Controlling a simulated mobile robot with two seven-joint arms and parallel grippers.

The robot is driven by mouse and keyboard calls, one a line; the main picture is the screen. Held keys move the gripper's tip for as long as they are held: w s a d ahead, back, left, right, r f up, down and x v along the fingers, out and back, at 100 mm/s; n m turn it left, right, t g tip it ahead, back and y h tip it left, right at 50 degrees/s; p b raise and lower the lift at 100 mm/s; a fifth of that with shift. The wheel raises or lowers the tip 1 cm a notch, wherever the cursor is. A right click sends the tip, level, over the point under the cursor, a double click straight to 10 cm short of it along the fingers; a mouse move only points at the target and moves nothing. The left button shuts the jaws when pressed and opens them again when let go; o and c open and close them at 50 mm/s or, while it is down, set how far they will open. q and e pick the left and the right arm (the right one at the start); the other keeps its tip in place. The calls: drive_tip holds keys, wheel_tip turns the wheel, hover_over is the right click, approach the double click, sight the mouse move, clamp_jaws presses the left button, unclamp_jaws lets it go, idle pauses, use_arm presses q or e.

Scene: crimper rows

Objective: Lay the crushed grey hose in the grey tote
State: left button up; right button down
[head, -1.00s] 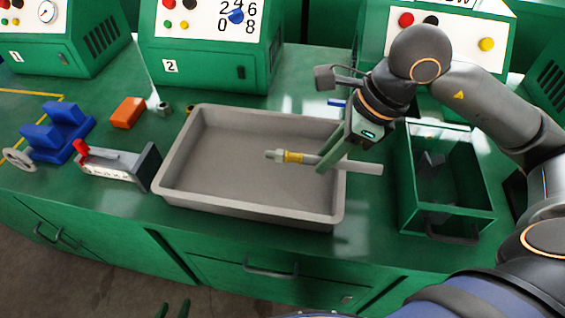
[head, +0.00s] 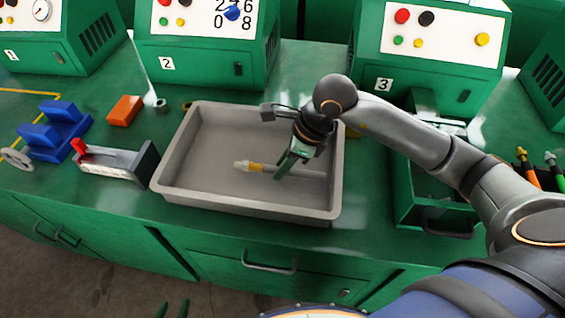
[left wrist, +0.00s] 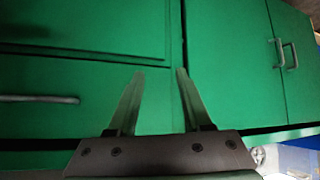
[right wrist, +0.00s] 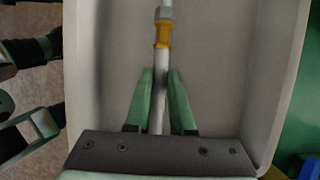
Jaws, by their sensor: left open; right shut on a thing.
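The grey hose (head: 285,171), with a yellow collar and a pale metal end fitting, lies level inside the outline of the grey tote (head: 170,172). My right gripper (head: 283,174) is shut on the hose behind the collar. The right wrist view shows the hose (right wrist: 163,70) between the two green fingers (right wrist: 161,85), with the tote floor below. I cannot tell whether the hose touches that floor. My left gripper (head: 172,310) shows only its fingertips at the bottom edge. In the left wrist view it is open and empty (left wrist: 160,73), facing green cabinet fronts.
A green bin (head: 408,205) stands right of the tote, partly behind my right arm. Left of the tote are a grey holder with a red handle (head: 115,162), a blue fixture (head: 55,130) and an orange block (head: 125,110). Green machines line the back.

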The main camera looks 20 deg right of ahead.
drive_tip(key=shift+f+b, duration=0.4)
drive_tip(key=shift+b, duration=0.15)
drive_tip(key=shift+f, duration=0.2)
drive_tip(key=shift+r, duration=0.1)
drive_tip(key=c, duration=0.8)
unclamp_jaws()
use_arm(q)
drive_tip(key=shift+w+d+f, duration=0.2)
drive_tip(key=shift+w+d, duration=0.15)
drive_tip(key=shift+d, duration=0.05)
use_arm(e)
drive_tip(key=shift+o, duration=0.2)
drive_tip(key=shift+r+p, duration=0.35)
drive_tip(key=shift+r, duration=0.05)
use_arm(q)
drive_tip(key=shift+s+a+r+p, duration=0.4)
drive_tip(key=shift+s+a+p, duration=0.1)
drive_tip(key=shift+a, duration=0.1)
use_arm(e)
drive_tip(key=v, duration=1.2)
drive_tip(key=shift+r, duration=0.15)
